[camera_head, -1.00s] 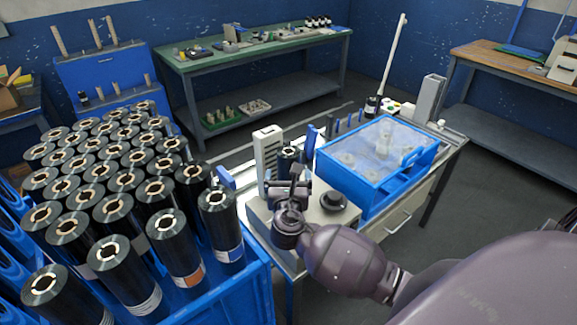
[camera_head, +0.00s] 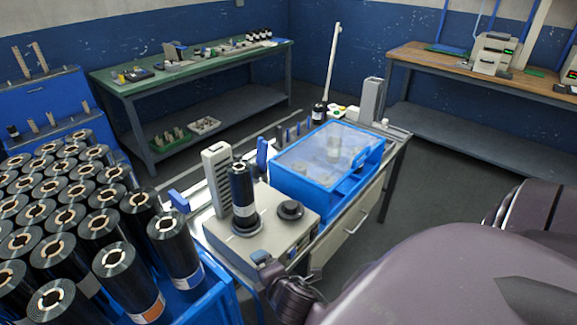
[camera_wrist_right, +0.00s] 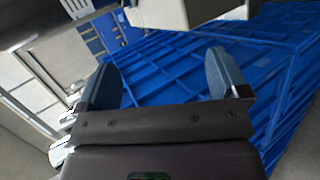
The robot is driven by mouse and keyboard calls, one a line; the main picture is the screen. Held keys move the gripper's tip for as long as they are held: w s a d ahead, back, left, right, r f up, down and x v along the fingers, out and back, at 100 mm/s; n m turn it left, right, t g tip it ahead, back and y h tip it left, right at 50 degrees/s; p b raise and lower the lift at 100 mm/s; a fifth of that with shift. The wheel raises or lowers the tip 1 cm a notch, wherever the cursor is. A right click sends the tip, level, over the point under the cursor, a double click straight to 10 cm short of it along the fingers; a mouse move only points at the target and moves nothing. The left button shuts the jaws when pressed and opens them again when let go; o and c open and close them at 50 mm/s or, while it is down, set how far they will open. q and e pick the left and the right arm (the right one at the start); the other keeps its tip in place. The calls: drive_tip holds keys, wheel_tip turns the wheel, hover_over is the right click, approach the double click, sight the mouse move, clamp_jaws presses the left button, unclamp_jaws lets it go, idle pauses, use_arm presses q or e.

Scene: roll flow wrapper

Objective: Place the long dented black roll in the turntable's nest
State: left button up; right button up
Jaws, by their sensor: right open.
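A black roll (camera_head: 241,185) stands upright on the left part of the beige turntable unit (camera_head: 285,235). It has a pale label band near its lower end, and I cannot make out a dent at this size. Its base meets the round seat (camera_head: 246,225), whose nest is hidden under it. My right gripper (camera_wrist_right: 162,78) is open and empty in the right wrist view, with blue crate walls beyond its pads. In the head view the right hand is low in front of the unit, apart from the roll. My left gripper is not in view.
A blue crate (camera_head: 215,300) packed with several upright black rolls fills the left. A dark round knob (camera_head: 290,210) sits on the unit right of the roll. A blue box with a clear lid (camera_head: 325,150) stands behind it. A grey vented column (camera_head: 217,180) rises beside the roll.

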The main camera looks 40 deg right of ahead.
drive_tip(key=s+f+m+y, duration=0.2)
drive_tip(key=s+m, duration=0.7)
drive_tip(key=m, duration=0.5)
drive_tip(key=shift+s+a+f+m+y, duration=0.2)
drive_tip(key=shift+a+f+m+y, duration=0.1)
drive_tip(key=shift+a+f+y, duration=0.15)
drive_tip(key=shift+d, duration=0.15)
